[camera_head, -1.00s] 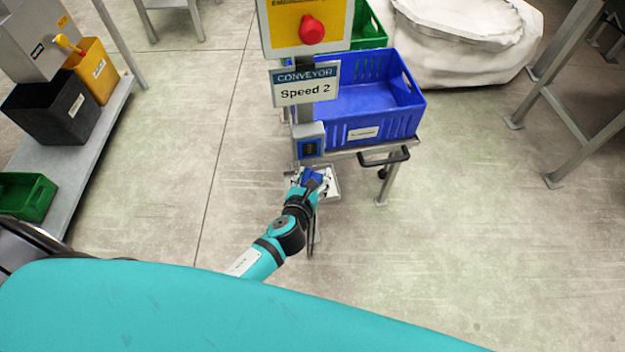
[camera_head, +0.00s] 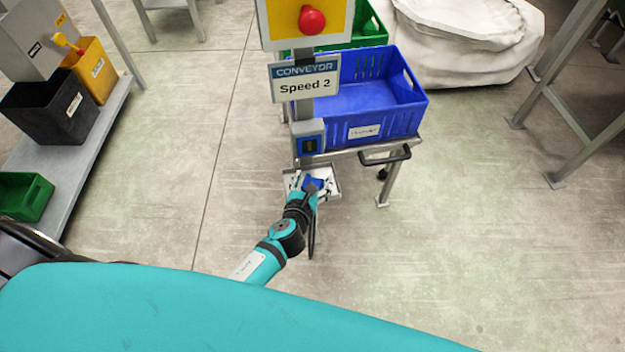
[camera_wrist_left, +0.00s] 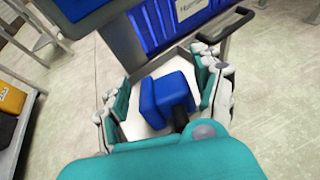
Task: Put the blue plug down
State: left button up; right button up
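The blue plug (camera_head: 313,184) rests on a small pale metal tray (camera_head: 332,172) fixed low on the conveyor's post. In the left wrist view the plug (camera_wrist_left: 165,96) lies on the tray (camera_wrist_left: 134,128), with a short black part at its near end. My left gripper (camera_head: 312,181) is open around the plug. In the left wrist view its fingers (camera_wrist_left: 163,92) stand spread to either side of the plug, with a gap showing on the left; the right-hand gap is narrow. My right gripper is not in view.
Above the tray stand a blue-grey socket box (camera_head: 309,141), a "CONVEYOR Speed 2" sign (camera_head: 306,83) and a red button (camera_head: 312,19). A blue crate (camera_head: 385,125) and a black handle (camera_head: 385,157) are to the right.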

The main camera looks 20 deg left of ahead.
pick_arm(q)
jog(key=shift+r, duration=0.25)
jog(key=shift+s+r+p, duration=0.1)
jog(key=shift+s+p, duration=0.2)
jog(key=p+v, duration=0.1)
jog(key=v, duration=1)
jog(key=shift+s, duration=0.2)
jog(key=s+a+f+n+g, duration=0.1)
jog(key=s+f+n+g, duration=0.1)
jog(key=s+f+n, duration=0.45)
jog(key=s+a+f+n+g, duration=0.1)
jog(key=a+f+n+g, duration=0.15)
jog(key=f, duration=0.65)
jog(key=s+f+n+g, duration=0.25)
jog(key=f+n, duration=0.25)
jog(key=f, duration=0.3)
jog(key=s+a+f+n+g, duration=0.1)
jog(key=s+f+n, duration=0.3)
jog(key=s+n, duration=0.2)
jog(key=s+a+f+n+g, duration=0.2)
jog(key=s+f+n, duration=0.3)
jog(key=s, duration=0.3)
jog(key=s+a+f+n+g, duration=0.2)
jog(key=s+f+n, duration=0.2)
jog(key=s+n, duration=0.4)
jog(key=shift+s+a+f, duration=0.1)
jog(key=shift+a+f, duration=0.1)
jog(key=shift+f, duration=0.1)
